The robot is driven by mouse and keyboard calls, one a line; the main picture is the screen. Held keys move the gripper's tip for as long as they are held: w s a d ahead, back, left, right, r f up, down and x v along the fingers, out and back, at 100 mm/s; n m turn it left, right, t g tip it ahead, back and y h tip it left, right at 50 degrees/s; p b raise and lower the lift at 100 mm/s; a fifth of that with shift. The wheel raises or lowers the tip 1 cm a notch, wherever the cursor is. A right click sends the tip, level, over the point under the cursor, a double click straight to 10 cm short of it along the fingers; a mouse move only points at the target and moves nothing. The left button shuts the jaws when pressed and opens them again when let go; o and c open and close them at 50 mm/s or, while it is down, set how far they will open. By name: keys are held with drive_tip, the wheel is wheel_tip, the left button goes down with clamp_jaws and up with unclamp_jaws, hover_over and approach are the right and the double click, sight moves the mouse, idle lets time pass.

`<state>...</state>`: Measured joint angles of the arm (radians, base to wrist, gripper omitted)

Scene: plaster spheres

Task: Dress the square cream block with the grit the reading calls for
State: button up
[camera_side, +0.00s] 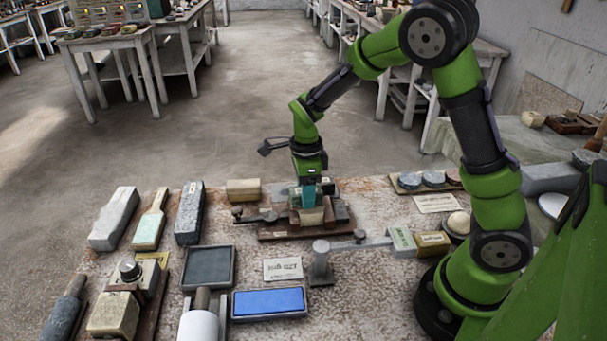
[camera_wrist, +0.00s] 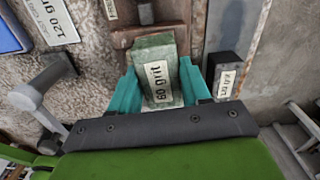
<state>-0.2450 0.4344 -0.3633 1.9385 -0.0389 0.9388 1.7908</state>
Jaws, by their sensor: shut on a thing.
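My gripper (camera_side: 309,196) is low over a dark wooden rack (camera_side: 285,234) in the side view. In the wrist view its teal fingers (camera_wrist: 160,88) are shut on a greenish block (camera_wrist: 155,55) labelled "60 grit". Whether this block still touches the rack is unclear. A cream block (camera_side: 112,316) sits in a wooden fixture with a round metal knob (camera_side: 130,270) at the front left. I cannot tell which is the square one. A card (camera_side: 283,269) reads "120 grit"; it also shows in the wrist view (camera_wrist: 52,20).
A blue slab in a tray (camera_side: 270,302) and a dark slab (camera_side: 209,267) lie in front. A metal post with an arm (camera_side: 321,262) stands close to the rack. Pale green (camera_side: 401,241) and yellow (camera_side: 433,243) blocks lie right. Long stones (camera_side: 115,218) lie left.

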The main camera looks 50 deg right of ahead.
drive_tip(key=shift+s+d, duration=1.45)
drive_tip(key=shift+d, duration=0.25)
drive_tip(key=shift+w+a+r, duration=0.75)
drive_tip(key=shift+a, duration=0.15)
drive_tip(key=shift+w, duration=0.1)
drive_tip(key=shift+w+a+f, duration=0.15)
drive_tip(key=shift+w+a, duration=0.6)
drive_tip(key=shift+a, duration=0.1)
drive_tip(key=shift+f, duration=0.6)
